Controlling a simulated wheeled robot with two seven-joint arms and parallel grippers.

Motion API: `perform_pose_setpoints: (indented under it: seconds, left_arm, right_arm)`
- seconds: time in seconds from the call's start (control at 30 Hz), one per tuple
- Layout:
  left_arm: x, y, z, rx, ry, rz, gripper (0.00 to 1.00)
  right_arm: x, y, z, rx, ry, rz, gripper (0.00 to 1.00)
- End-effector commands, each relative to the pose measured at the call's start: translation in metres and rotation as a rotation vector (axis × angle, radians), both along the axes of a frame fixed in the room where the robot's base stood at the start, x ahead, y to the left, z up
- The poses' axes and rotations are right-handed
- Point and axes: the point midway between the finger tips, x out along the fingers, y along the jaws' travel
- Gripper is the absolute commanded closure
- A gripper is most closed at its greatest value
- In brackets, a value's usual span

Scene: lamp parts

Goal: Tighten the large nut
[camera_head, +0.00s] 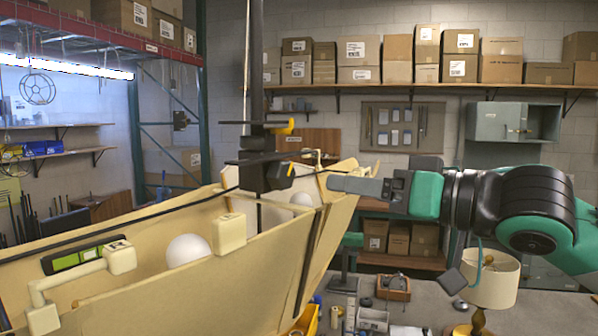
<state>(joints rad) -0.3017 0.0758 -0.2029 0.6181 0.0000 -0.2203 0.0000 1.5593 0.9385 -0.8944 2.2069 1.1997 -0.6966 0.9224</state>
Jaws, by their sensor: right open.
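My right gripper (352,183) reaches in from the right, above the right end of a large cream bin. Its fingers point left and are open, with nothing visible between them. I cannot pick out the large nut; it may be hidden or too small to tell. A lamp with a cream shade (492,277) stands on the grey table (420,309) at the lower right, below my right arm. My left gripper is not in view.
A green level (85,257) lies at the bin's left. Small trays and loose parts (372,320) crowd the table right of the bin. Shelves of cardboard boxes (358,51) line the back wall.

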Motion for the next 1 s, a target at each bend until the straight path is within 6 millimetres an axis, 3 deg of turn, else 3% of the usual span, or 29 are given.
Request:
perform_pose_setpoints:
  seconds: [0.2,0.5,0.63,0.97,1.0]
  left_arm:
    - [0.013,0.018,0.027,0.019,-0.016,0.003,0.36]
    - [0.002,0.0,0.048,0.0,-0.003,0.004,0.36]
    - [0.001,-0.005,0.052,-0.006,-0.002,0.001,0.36]
    - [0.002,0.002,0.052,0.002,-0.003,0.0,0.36]
    - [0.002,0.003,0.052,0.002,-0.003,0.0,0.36]
  right_arm:
    - [0.028,0.037,0.006,-0.001,0.001,0.003,0.36]
    - [0.06,0.077,0.003,0.0,0.0,0.002,0.36]
    - [0.066,0.084,0.002,-0.001,-0.001,0.0,0.36]
    - [0.068,0.087,0.0,-0.001,-0.003,0.0,0.36]
    - [0.068,0.087,0.0,0.0,-0.002,0.0,0.42]
